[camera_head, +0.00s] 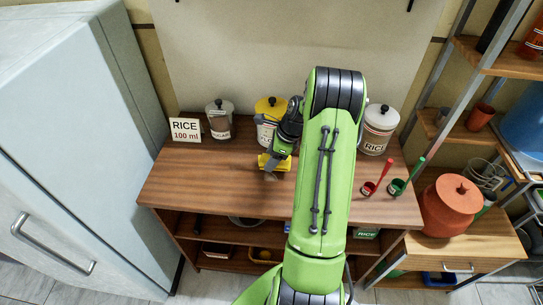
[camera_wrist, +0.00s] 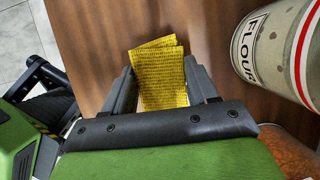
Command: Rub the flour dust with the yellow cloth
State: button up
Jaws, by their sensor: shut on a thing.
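The yellow cloth (camera_head: 264,162) is folded and textured, held low at the counter top (camera_head: 190,183) in the head view. My gripper (camera_head: 275,166) is shut on it, and in the wrist view the cloth (camera_wrist: 162,75) sticks out between the two fingers (camera_wrist: 158,88). I cannot clearly make out flour dust on the wood in either view; the cloth, gripper and arm cover part of the counter.
A canister labelled FLOUR (camera_wrist: 285,45) stands close to the right in the wrist view. On the counter are a sugar jar (camera_head: 219,122), a RICE sign (camera_head: 186,130), a rice jar (camera_head: 377,130), and red (camera_head: 369,188) and green (camera_head: 397,187) scoops. The left front counter is clear.

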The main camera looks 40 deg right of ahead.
jog(key=shift+w+d+r+p, duration=0.1)
jog(key=shift+r+p, duration=0.6)
jog(key=shift+r, duration=0.25)
jog(key=shift+r+p, duration=1.15)
jog(key=shift+r, duration=0.05)
